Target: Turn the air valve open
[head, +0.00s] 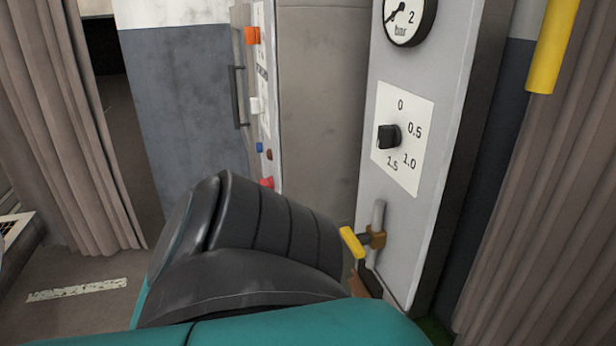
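A small valve with a brass-coloured body (377,237) sits on a grey vertical pipe (379,214) low on the front of a light grey panel (397,211). Its short yellow handle (352,243) sticks out to the left of the body, just beyond a black and teal link of my arm. The lower part of the pipe is partly hidden. Neither of my grippers shows, and I see nothing touching the handle.
Above the valve are a black knob (388,136) on a white scale plate (411,165) and a round bar gauge (409,16). A yellow bar (552,45) hangs at upper right. Curtains (545,190) flank the scene. A second panel (262,110) with coloured controls stands behind.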

